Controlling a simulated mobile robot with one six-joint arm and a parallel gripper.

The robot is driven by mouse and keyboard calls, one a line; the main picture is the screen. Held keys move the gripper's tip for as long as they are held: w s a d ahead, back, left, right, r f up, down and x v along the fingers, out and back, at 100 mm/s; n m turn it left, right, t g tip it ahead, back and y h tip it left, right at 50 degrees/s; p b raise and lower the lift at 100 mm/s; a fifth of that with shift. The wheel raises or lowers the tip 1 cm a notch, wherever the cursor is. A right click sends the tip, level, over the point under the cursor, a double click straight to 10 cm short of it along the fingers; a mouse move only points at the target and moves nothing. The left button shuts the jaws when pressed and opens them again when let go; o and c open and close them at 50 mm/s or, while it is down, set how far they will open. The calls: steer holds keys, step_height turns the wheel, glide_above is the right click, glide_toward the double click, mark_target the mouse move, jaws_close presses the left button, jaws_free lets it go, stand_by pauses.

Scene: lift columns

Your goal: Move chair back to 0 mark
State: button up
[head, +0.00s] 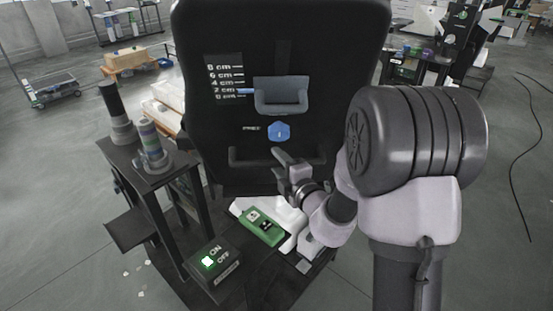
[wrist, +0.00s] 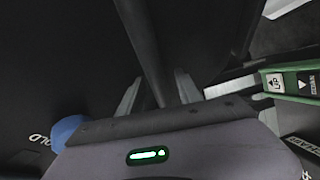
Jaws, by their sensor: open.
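The black chair back (head: 210,125) stands upright in the head view. It carries a printed cm scale (head: 223,82) running from 0 at the bottom to 8 at the top. A blue pointer (head: 246,91) sits level with the 2 cm line, beside a grey bracket (head: 281,97). A blue hexagonal button (head: 279,131) is below it and shows at the left of the wrist view (wrist: 66,131). A green control box (head: 262,226) lies low in front; the wrist view (wrist: 292,83) shows its UP key. My gripper (head: 281,168) is open in front of the lower chair back. A dark bar shows between its fingers.
A black box (head: 212,268) with ON/OFF lettering and a lit green switch stands front left. A dark side stand (head: 155,175) holds two upright cylinders. A wooden crate and cart stand behind left; a black cable lies on the right floor.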

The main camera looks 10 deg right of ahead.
steer(key=shift+s, duration=0.1)
steer(key=shift+c, duration=0.2)
jaws_close()
steer(key=shift+r, duration=0.15)
stand_by(1.1)
